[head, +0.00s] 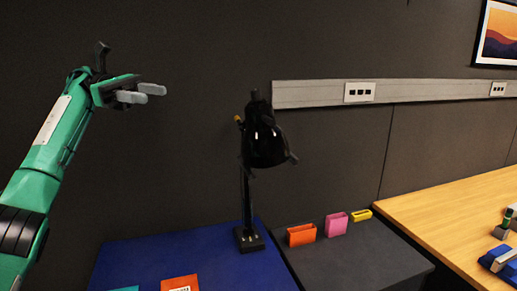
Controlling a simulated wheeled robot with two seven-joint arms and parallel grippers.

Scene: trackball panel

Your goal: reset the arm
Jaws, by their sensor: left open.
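My left arm, green, comes in from the left and is raised against the dark wall. My left gripper (152,93) is open and empty, its two pale grey fingers pointing right, well above the blue surface. No trackball can be made out in this view. My right gripper is not in view.
A black desk lamp (264,143) stands on a blue surface (150,258) right of my gripper. Orange (301,235), pink (336,224) and yellow (361,215) holders stand on a dark grey surface (350,262). A wooden table (440,220) is at right. Air around my gripper is clear.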

